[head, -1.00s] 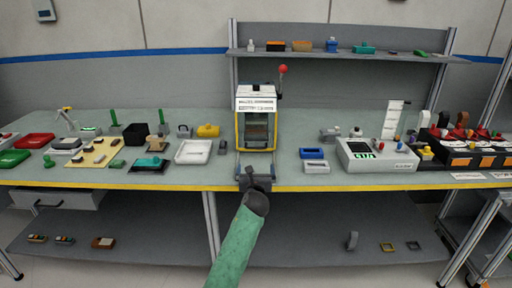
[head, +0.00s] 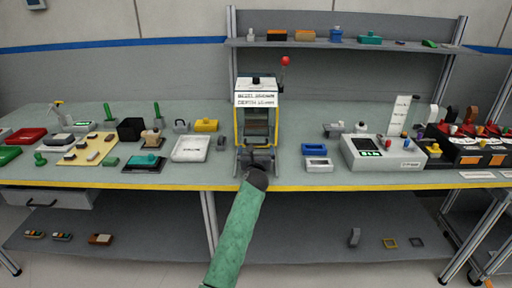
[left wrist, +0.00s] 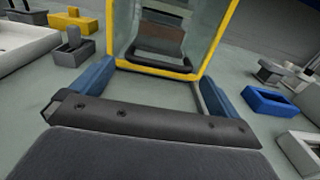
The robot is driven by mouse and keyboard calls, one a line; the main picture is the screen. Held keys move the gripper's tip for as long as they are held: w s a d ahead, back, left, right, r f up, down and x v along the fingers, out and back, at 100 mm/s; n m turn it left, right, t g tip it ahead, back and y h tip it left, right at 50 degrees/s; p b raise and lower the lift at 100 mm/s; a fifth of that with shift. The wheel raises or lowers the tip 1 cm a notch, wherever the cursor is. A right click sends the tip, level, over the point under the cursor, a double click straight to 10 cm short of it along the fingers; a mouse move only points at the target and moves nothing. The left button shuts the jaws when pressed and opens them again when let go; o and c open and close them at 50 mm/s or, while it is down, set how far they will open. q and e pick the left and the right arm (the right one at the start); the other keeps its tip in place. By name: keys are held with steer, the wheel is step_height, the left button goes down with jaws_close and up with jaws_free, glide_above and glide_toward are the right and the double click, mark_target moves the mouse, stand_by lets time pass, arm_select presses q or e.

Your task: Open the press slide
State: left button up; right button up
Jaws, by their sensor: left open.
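The press (head: 256,98) stands near the middle of the table, with a white labelled top, a red-knobbed lever (head: 285,62) and a yellow-edged frame. In the left wrist view its clear-panelled yellow frame (left wrist: 199,40) stands straight ahead. A dark slide with a bar-like handle (left wrist: 160,60) shows inside, behind the lower frame edge. My left gripper (head: 256,154) is low in front of the press, pointing at it. Its blue fingers (left wrist: 157,78) are spread wide with only bare tabletop between them. In the head view the gripper partly hides the press's lower front.
A white tray (head: 175,150) and a yellow block (head: 206,125) lie left of the press. Blue (head: 314,149) and white (head: 319,168) bins lie to its right, near a control box (head: 400,163). A shelf (head: 350,46) runs behind. The yellow table edge (head: 350,187) is in front.

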arm_select(q)
steer(key=shift+w, duration=1.05)
arm_select(e)
steer(key=shift+s+d+r, duration=0.15)
steer(key=shift+d, duration=0.05)
